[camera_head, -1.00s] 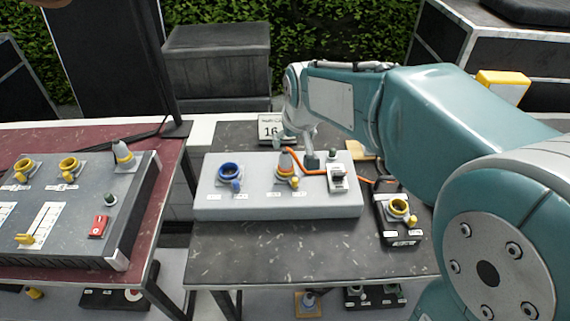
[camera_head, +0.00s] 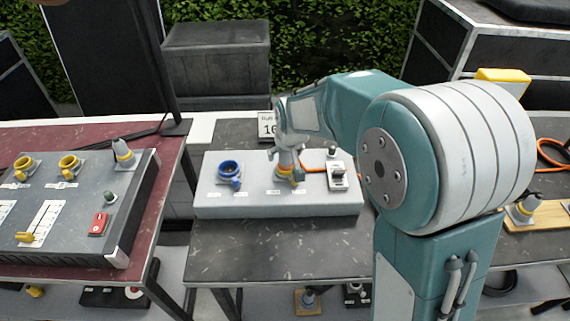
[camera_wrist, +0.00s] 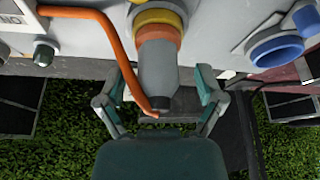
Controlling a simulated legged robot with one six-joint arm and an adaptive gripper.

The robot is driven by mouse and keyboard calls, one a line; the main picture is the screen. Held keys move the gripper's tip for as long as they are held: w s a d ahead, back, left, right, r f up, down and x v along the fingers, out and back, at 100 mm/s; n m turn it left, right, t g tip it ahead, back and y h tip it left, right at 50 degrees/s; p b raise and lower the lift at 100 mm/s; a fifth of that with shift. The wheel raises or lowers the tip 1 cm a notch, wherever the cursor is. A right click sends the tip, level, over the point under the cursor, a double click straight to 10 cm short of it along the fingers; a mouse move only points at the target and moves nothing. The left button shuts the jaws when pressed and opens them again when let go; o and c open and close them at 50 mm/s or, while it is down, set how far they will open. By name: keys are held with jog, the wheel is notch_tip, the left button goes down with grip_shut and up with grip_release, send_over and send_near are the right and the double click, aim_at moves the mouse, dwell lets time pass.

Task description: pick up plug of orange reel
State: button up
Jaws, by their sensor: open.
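The plug (camera_wrist: 158,72) is grey with an orange band and sits in a yellow socket (camera_wrist: 160,8) on the grey box. An orange cable (camera_wrist: 118,50) runs from its end past its left side. In the wrist view my gripper (camera_wrist: 158,88) is open, with one finger on each side of the plug and gaps between. In the head view my gripper (camera_head: 286,146) is over the yellow socket (camera_head: 285,170) and mostly hides the plug. The cable (camera_head: 313,170) runs right towards a white switch and behind my arm. Orange loops (camera_head: 553,153) show at the right edge.
The grey box (camera_head: 275,205) also carries a blue socket (camera_head: 229,170), a white switch (camera_head: 338,175) and a dark green knob (camera_head: 333,152). A number sign (camera_head: 266,127) stands behind it. A dark panel (camera_head: 75,215) is on the left table. The front tabletop is clear.

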jog(key=shift+c, duration=0.4)
grip_shut()
